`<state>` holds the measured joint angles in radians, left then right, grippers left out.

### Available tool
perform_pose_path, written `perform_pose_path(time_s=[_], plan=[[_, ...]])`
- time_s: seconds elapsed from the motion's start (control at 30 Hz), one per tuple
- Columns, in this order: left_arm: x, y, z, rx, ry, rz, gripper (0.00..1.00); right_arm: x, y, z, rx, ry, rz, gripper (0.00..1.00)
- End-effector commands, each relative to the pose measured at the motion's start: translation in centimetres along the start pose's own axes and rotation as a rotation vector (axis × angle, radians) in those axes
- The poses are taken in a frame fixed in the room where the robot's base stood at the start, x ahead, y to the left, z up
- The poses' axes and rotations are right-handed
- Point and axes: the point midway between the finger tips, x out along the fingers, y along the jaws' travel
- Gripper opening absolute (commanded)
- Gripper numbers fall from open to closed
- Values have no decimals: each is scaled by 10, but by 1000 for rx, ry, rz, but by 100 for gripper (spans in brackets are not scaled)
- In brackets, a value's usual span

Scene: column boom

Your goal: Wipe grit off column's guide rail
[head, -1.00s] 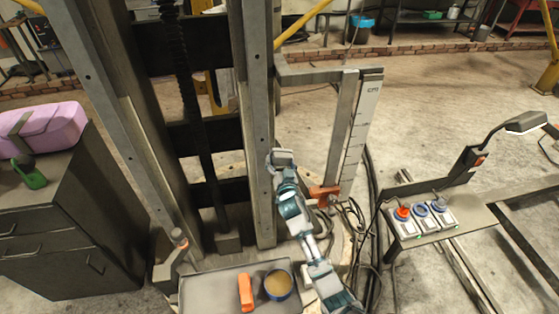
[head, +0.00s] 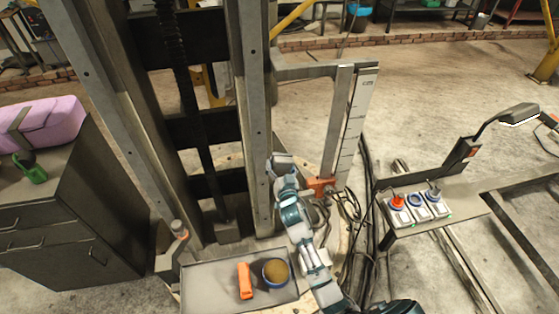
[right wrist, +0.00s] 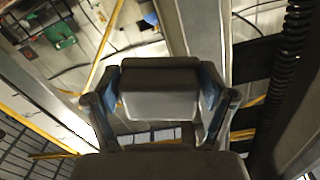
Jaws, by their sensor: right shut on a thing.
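The column's right guide rail (head: 248,110) is a grey upright steel beam; the left rail (head: 100,90) slants beside it. My right gripper (head: 282,164) is at the lower part of the right rail, on its right side. It is shut on a grey block-like pad (right wrist: 160,92), which sits between both fingers in the right wrist view. The pad is close to the rail; I cannot tell whether it touches. The rail also shows behind the pad in the wrist view (right wrist: 200,30). No grit is clear at this size. My left gripper is not in view.
A grey tray (head: 205,288) in front holds an orange tool (head: 245,281) and a blue-rimmed tin (head: 276,273). A marked scale post (head: 352,125) stands right of the rail, with cables below. A bench with a button box (head: 418,206) is at right, a dark cabinet (head: 75,220) at left.

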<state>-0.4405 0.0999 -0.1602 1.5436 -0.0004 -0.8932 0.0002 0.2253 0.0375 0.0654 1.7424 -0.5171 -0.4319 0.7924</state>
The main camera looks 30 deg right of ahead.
Motion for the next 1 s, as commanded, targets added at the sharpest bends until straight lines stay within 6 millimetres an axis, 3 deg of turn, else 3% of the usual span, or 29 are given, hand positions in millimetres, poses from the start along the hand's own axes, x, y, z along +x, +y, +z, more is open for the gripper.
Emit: perform_pose_path(time_s=[0.37,0.7,1.0], plan=[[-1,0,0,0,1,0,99,-4,0,0,0,0,0,37],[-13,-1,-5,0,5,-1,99,-30,1,-1,-1,0,1,37],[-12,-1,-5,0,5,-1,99,-30,1,0,-1,0,1,37]])
